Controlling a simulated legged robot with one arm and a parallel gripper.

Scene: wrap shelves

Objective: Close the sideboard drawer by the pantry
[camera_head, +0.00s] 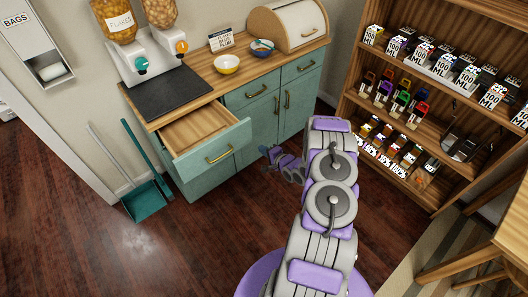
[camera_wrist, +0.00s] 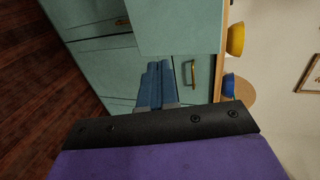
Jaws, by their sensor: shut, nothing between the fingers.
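The teal sideboard (camera_head: 275,117) has a wooden top. Its upper left drawer (camera_head: 212,146) is pulled out, showing an empty wooden inside and a brass handle (camera_head: 220,154) on its front. The upper right drawers are flush. My gripper (camera_head: 267,151) is to the right of the open drawer, apart from its front in the head view. In the wrist view, the blue fingers (camera_wrist: 158,72) are together with nothing between them. A teal panel of what looks like the open drawer (camera_wrist: 178,25) fills the top of that view, close to the fingertips. Whether they touch is unclear.
Cereal dispensers (camera_head: 140,45), a yellow bowl (camera_head: 227,64) and a bread box (camera_head: 288,24) stand on the top. A teal dustpan (camera_head: 147,202) is on the floor at left. Stocked shelves (camera_head: 440,90) stand at right. The floor before the drawer is clear.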

